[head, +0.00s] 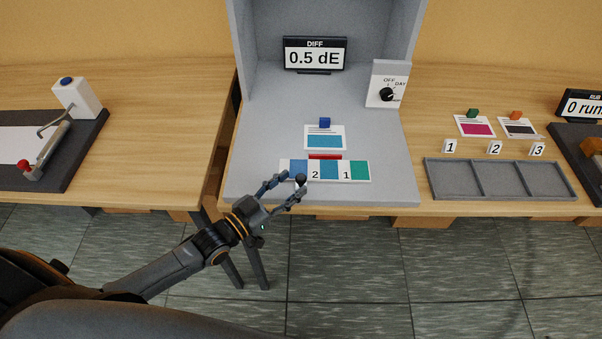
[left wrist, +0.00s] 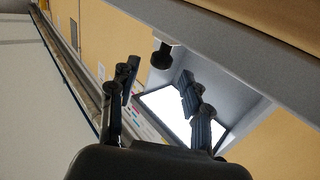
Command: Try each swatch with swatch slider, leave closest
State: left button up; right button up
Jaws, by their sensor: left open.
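The swatch slider (head: 359,172) lies on the grey booth floor, a strip of blue, teal and green patches with white blocks marked 2 and 1. Its dark round knob (head: 300,178) stands at the front left; a dark knob also shows in the left wrist view (left wrist: 161,57). Behind the strip is a red bar (head: 325,156), then a white card with a teal patch (head: 325,139) and a blue block on it. The DIFF display (head: 315,53) reads 0.5 dE. My left gripper (head: 293,185) is open, its fingertips close to the knob; contact is unclear. My right gripper is out of view.
A dial panel (head: 390,84) stands at the booth's right. Further right are a three-part grey tray (head: 500,163), empty, number markers, and magenta and dark cards. A paper device (head: 40,145) is at far left. Booth walls rise on both sides.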

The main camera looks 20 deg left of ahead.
aim_at(297, 180)
pick_arm(q)
jog(key=shift+x, duration=2.15)
jog(key=shift+c, duration=0.2)
grip_shut()
